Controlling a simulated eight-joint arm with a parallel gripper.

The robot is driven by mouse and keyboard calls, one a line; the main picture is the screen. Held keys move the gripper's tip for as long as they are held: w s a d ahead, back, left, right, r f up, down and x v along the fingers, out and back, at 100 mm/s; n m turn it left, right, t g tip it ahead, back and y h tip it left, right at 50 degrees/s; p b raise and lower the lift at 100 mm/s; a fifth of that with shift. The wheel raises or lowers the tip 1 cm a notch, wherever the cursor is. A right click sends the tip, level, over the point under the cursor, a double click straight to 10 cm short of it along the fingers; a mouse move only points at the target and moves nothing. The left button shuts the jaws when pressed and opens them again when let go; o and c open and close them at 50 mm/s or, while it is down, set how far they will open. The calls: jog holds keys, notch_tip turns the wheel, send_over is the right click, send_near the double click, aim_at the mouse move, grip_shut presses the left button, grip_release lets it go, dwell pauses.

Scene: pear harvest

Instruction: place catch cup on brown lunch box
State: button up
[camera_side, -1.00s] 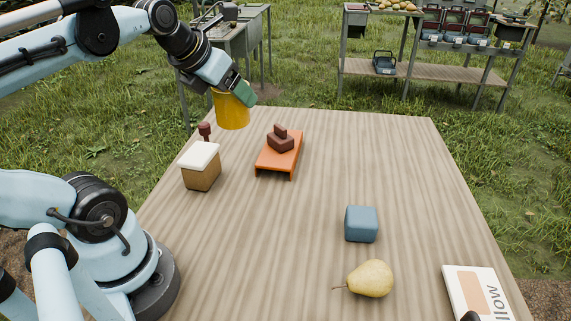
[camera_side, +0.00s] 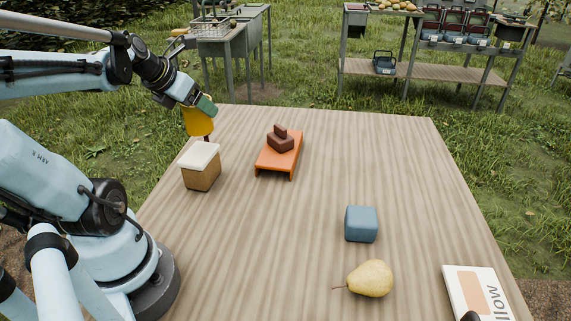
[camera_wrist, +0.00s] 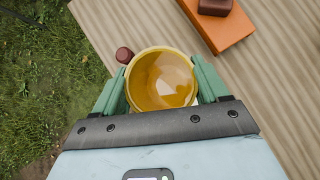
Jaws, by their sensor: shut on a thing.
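The catch cup is a yellow cup (camera_side: 197,122), seen from above as an open round rim in the wrist view (camera_wrist: 161,80). My gripper (camera_side: 205,106) is shut on it, with green fingers on either side of the rim in the wrist view (camera_wrist: 161,85). The brown lunch box (camera_side: 202,174) has a cream lid and stands at the table's left side. In the side view the cup is above and behind the box, and a gap shows between them. In the wrist view the cup and gripper hide nearly all of the box.
A dark red knobbed object (camera_wrist: 124,55) stands beside the cup, mostly hidden in the side view. An orange stand (camera_side: 277,160) holds a dark brown block (camera_side: 280,140). A blue block (camera_side: 361,224), pear (camera_side: 370,279) and white sign (camera_side: 478,292) lie nearer. The table's middle is clear.

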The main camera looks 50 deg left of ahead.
aim_at(198, 119)
jog(key=shift+a+f, duration=0.15)
jog(key=shift+f, duration=1.95)
jog(key=o, duration=1.6)
